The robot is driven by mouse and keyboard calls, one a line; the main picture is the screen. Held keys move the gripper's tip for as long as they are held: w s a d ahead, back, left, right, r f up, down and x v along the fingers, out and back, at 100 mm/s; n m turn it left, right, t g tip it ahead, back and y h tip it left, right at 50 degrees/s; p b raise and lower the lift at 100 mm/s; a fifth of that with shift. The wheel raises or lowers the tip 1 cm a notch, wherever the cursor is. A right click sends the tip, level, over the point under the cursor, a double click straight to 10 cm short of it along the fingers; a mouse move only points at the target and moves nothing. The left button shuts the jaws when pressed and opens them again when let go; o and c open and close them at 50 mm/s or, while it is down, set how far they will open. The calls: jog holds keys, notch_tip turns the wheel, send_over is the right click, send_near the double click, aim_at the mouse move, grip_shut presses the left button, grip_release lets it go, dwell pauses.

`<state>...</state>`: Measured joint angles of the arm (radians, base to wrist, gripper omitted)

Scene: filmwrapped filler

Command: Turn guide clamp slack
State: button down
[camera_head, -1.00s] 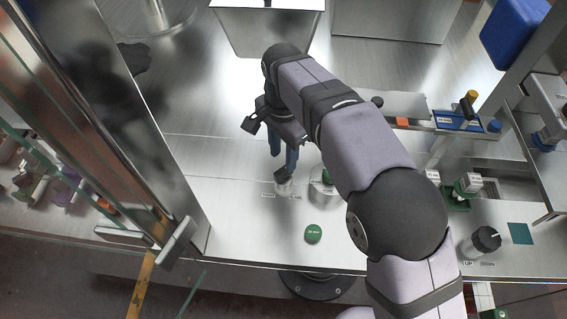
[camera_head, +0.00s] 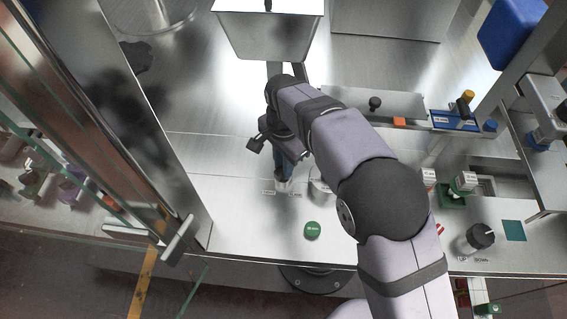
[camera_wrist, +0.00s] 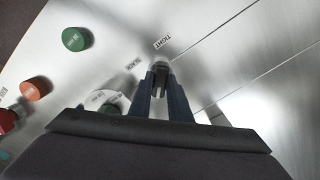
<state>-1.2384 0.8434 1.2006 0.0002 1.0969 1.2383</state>
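The guide clamp (camera_wrist: 160,65) shows in the wrist view as a small grey-and-dark piece on the steel deck, beside the labels TIGHT (camera_wrist: 163,43) and SLACK (camera_wrist: 135,63). My gripper (camera_wrist: 161,79) points down over it, with one dark blue finger on each side. A narrow gap shows between the fingers with part of the clamp in it; I cannot tell whether they press on it. In the head view my gripper (camera_head: 283,176) stands low between two small labels on the deck, and my wrist hides much of the fingers and clamp.
A green round cap (camera_head: 312,230) lies in front of the clamp. A black dial (camera_head: 480,236) marked UP and DOWN is at right. A steel hopper (camera_head: 268,35) stands behind, and a glass panel with a metal frame (camera_head: 150,150) bounds the left.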

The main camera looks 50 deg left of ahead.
jog(key=shift+n, duration=0.3)
jog(key=n, duration=0.3)
jog(key=shift+n, duration=0.3)
jog(key=n, duration=0.4)
jog(key=shift+b, duration=0.35)
jog(key=n, duration=0.4)
jog(key=shift+n, duration=0.4)
jog(key=shift+r+n, duration=0.1)
jog(key=shift+n, duration=1.5)
jog(key=shift+a, duration=0.1)
jog(key=c, duration=1.6)
grip_release()
jog(key=shift+c, duration=0.2)
